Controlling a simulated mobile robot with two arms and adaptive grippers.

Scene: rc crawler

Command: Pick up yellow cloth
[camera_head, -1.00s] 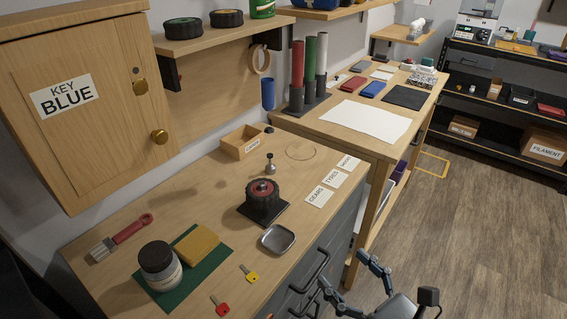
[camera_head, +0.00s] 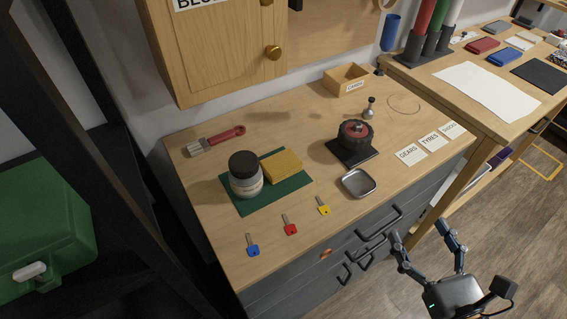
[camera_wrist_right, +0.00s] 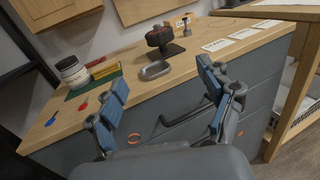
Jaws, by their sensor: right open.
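The yellow cloth (camera_head: 282,165) is a folded block lying on a green mat (camera_head: 296,184) on the workbench, just right of a white jar with a black lid (camera_head: 245,176). In the right wrist view the cloth (camera_wrist_right: 106,72) shows at the upper left, beyond the fingers. My right gripper (camera_head: 425,228) is open and empty, off the front of the bench by the drawers, to the right of the cloth and well apart from it. Its two blue-padded fingers also show in the right wrist view (camera_wrist_right: 165,90). My left gripper is not in view.
Blue, red and yellow keys (camera_head: 290,225) lie along the bench's front edge. A metal tray (camera_head: 358,182) and a black wheel (camera_head: 355,140) stand right of the mat. A red-handled brush (camera_head: 217,140) lies behind. Drawer handles (camera_head: 381,223) stick out in front.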

